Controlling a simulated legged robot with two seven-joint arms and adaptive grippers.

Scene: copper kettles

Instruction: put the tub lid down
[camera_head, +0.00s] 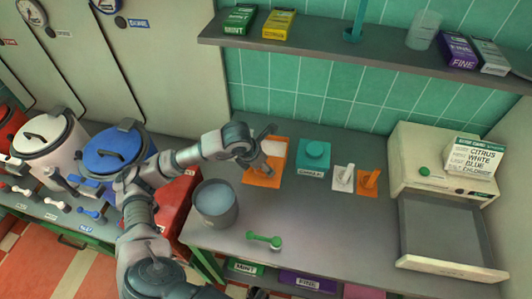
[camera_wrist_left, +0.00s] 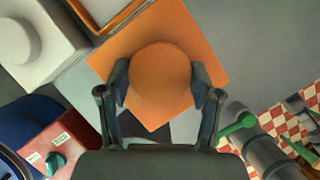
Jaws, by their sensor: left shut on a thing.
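I cannot tell whether the lid touches the mat. My right gripper is not in view.
A grey pot (camera_head: 215,205) stands left of the mat and a green-handled tool (camera_head: 264,240) lies in front. A teal tub (camera_head: 314,155) stands to the right, then small white (camera_head: 343,178) and orange (camera_head: 369,181) items. A shelf (camera_head: 350,48) overhangs the back.

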